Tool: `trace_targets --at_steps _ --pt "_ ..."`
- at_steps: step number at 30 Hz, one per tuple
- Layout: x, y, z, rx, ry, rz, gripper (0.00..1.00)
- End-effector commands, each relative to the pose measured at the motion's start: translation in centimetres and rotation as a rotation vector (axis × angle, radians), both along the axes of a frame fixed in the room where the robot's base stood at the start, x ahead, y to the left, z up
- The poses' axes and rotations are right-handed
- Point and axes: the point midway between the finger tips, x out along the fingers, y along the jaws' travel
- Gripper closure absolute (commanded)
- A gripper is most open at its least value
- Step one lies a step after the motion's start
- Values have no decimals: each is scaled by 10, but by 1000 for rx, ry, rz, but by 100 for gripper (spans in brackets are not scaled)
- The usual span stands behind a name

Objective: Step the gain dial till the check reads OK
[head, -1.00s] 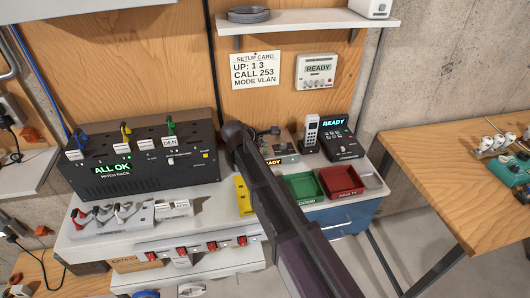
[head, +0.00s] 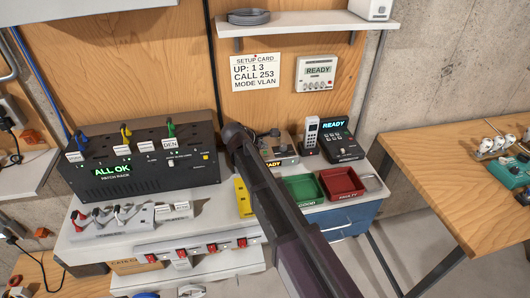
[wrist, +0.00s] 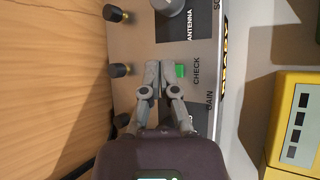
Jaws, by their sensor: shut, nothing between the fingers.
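The grey device (wrist: 140,35) lies under my gripper in the wrist view, with the labels ANTENNA, CHECK and, partly covered, what looks like GAIN. A green button (wrist: 181,71) sits beside CHECK. A round grey knob (wrist: 172,6) is by ANTENNA at the top edge. My gripper (wrist: 154,66) is shut and empty, its fingertips over the panel just left of the green button. I cannot tell whether they touch. The gain dial is hidden by my gripper. The device's lit display (wrist: 227,55) shows in part; in the head view my arm covers part of the device (head: 285,147).
A yellow meter (head: 243,196) stands near the device; it also shows in the wrist view (wrist: 297,120). Green (head: 302,190) and red (head: 341,182) trays, a handset (head: 311,132) and a black READY unit (head: 341,138) are to the right. The patch rack (head: 140,160) is left.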

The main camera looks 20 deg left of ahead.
Motion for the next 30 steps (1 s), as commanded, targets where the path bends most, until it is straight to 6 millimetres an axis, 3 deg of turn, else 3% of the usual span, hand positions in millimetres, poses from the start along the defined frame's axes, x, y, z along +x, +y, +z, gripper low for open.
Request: trace_targets --at_steps 30 --pt "1 -1 -8 0 0 0 100"
